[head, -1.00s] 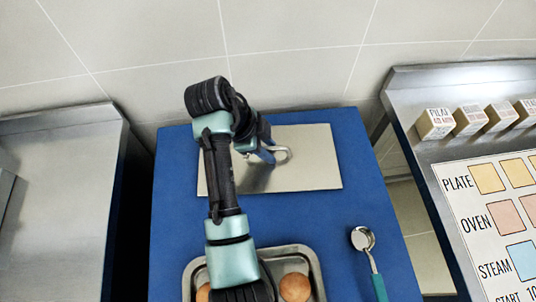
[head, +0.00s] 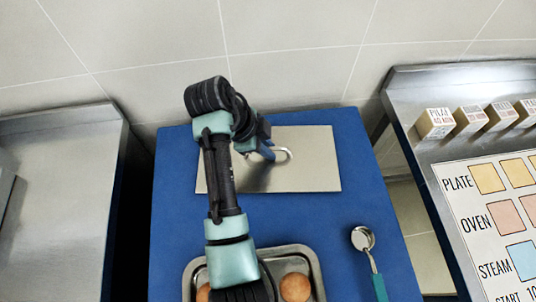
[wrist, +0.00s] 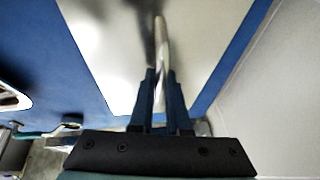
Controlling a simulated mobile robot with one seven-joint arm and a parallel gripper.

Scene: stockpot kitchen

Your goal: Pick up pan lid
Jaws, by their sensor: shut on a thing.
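The pan lid (head: 315,170) is a flat, pale metal rectangle with a curved metal handle on top. It lies over the far part of the blue table, and it fills much of the wrist view (wrist: 100,40). My gripper (head: 268,154) is shut on the handle (head: 285,153) near the lid's middle. In the wrist view, the two dark fingers (wrist: 160,75) close around the handle bar. My arm hides part of the lid's left side. I cannot tell whether the lid is clear of the table.
A metal tray (head: 318,274) with round brown items stands at the front of the blue table (head: 345,225), partly under my arm. A ladle (head: 364,240) lies to its right. Steel counters flank the table; the right one holds small boxes (head: 436,123) and a label chart (head: 505,225).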

